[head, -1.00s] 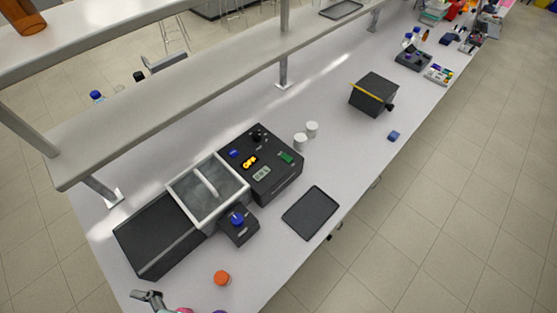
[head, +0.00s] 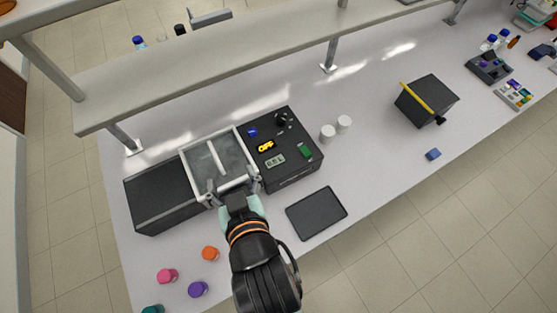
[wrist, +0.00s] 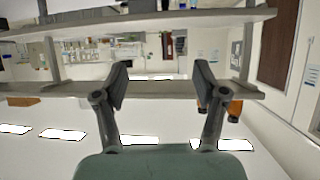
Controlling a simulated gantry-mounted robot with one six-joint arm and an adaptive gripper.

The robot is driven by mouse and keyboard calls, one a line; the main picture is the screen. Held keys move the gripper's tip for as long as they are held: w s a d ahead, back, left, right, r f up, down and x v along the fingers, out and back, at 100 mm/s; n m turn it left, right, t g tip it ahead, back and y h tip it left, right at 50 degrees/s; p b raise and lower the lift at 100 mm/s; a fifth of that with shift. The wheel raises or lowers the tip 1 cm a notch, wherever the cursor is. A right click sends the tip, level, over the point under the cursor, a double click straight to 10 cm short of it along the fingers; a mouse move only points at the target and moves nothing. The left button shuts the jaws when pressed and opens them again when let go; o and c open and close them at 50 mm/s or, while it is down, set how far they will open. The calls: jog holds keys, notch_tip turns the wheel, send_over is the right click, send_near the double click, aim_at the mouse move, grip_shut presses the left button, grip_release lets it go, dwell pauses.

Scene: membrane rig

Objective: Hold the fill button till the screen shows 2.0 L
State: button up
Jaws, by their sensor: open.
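The black control box (head: 307,167) stands on the bench right of the clear-topped tank in the head view. Its top carries a blue button (head: 252,131), a yellow OFF sign (head: 265,146), a small pale screen (head: 275,161), a green piece (head: 305,150) and black knobs. I cannot tell which control is the fill button, and the screen's digits are too small to read surely. My gripper (head: 233,190) is open over the tank's front edge, left of the control box. In the wrist view my gripper (wrist: 162,85) has its fingers apart with nothing between them.
The white-framed tank (head: 186,163) adjoins a black box (head: 150,205). Orange (head: 210,253), pink (head: 167,275) and purple (head: 198,289) caps are in front. A shelf (head: 200,77) runs behind.

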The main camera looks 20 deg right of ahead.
grip_shut()
dwell(1.4)
